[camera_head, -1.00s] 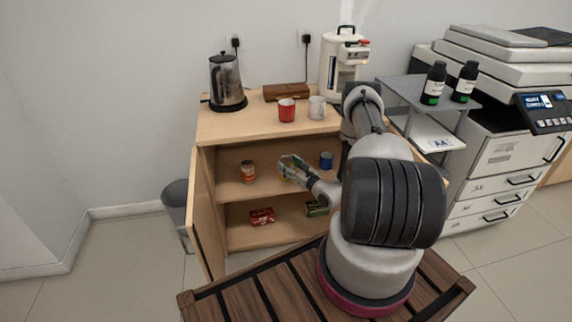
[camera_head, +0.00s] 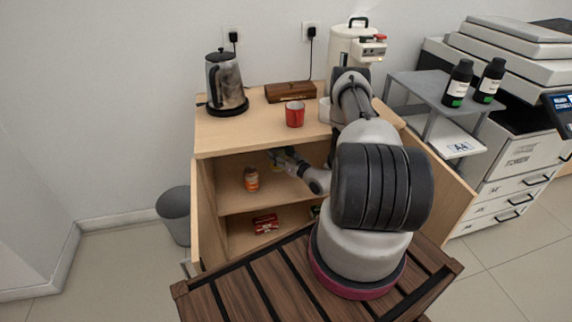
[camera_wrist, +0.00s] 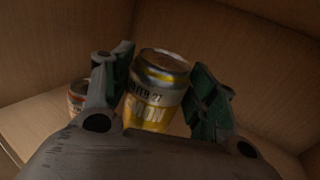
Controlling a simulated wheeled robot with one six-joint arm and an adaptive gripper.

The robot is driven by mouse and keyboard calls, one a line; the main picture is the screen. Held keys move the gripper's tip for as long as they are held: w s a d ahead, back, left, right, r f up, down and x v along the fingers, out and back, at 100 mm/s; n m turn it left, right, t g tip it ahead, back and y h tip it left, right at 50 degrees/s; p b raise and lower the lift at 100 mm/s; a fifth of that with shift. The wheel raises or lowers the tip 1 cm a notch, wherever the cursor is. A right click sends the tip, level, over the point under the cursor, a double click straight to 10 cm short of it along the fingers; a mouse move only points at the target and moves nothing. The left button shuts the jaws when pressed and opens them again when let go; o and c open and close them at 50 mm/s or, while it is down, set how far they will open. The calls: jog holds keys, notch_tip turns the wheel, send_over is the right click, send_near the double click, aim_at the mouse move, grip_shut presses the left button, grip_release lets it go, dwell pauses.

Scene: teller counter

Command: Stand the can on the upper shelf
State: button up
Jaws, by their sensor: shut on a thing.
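A yellow and silver can (camera_wrist: 155,92) stands between the two fingers of my gripper (camera_wrist: 163,78) in the wrist view, its lid up and slightly tilted in the picture. The fingers are closed on its sides. Its base is hidden behind my gripper's body, so I cannot tell whether it touches the shelf. In the head view my gripper (camera_head: 279,158) is inside the cabinet at the upper shelf (camera_head: 232,200), under the cabinet top. The can is mostly hidden there.
An orange jar (camera_head: 251,180) stands on the upper shelf, left of my gripper; it also shows in the wrist view (camera_wrist: 76,97). A red box (camera_head: 265,224) lies on the lower shelf.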

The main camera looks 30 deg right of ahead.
aim_at(280, 170)
notch_tip(280, 170, down, 10)
jog(key=shift+w+r, duration=0.1)
jog(key=shift+w, duration=0.05)
dwell(0.3)
jog(key=o, duration=1.4)
jog(key=shift+f, duration=0.2)
jog(key=shift+r, duration=0.2)
jog(key=s, duration=0.4)
jog(key=s+d, duration=0.1)
jog(key=s, duration=0.3)
jog(key=s+d, duration=0.1)
jog(key=s, duration=0.2)
jog(key=shift+s+d, duration=0.1)
jog(key=shift+s, duration=0.3)
